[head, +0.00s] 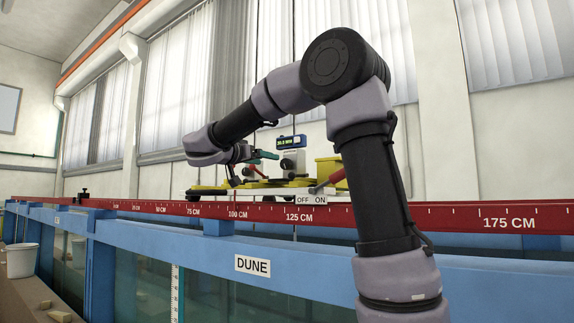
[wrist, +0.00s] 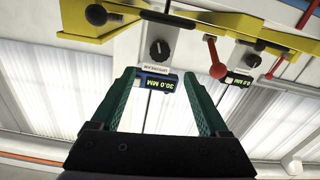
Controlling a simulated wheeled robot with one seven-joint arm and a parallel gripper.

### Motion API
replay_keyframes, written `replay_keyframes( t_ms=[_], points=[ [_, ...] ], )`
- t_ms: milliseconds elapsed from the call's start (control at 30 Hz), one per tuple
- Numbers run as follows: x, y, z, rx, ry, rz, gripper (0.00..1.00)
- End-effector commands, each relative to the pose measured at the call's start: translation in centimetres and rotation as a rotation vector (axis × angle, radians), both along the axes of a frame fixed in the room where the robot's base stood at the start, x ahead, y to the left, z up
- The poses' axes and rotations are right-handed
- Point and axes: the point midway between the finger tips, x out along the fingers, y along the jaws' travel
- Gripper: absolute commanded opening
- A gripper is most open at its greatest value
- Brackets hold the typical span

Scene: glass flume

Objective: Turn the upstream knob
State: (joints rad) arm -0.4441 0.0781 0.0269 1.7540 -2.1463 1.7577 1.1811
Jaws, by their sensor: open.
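The upstream knob (wrist: 160,50) is a round black dial with a pale pointer mark. It sits on a light panel above the UPSTREAM label (wrist: 157,70) in the wrist view, which is upside down. A display (wrist: 162,84) beside it reads 30.0 MM; the same display (head: 291,143) shows in the head view. My gripper (wrist: 158,74) is open, with green fingers spread on either side of the label and display. The knob lies just beyond the fingertips, apart from them and roughly between their lines. In the head view my gripper (head: 264,155) is small, left of the panel (head: 292,162).
A red ball lever (wrist: 217,70) and a second display (wrist: 238,80) lie right of the fingers in the wrist view. Yellow frame parts (wrist: 75,22) border the panel. The red scaled rail (head: 450,216) and blue flume beam (head: 330,268) run below my arm.

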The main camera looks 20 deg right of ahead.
Motion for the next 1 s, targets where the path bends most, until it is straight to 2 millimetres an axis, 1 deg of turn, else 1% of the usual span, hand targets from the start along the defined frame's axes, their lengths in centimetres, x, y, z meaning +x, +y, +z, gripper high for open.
replay_keyframes(
  t_ms=[167,400,600,733,1000],
  points=[
    [1.2,-2.0,0.0,-0.001,-0.002,-0.005,0.78],
    [3.8,-5.9,0.0,0.0,0.0,-0.005,0.78],
    [5.3,-8.1,0.0,0.0,0.0,-0.003,0.78],
    [5.7,-8.8,0.0,-0.001,0.001,-0.002,0.78],
    [5.8,-8.9,0.0,0.0,0.0,-0.001,0.78]
  ],
)
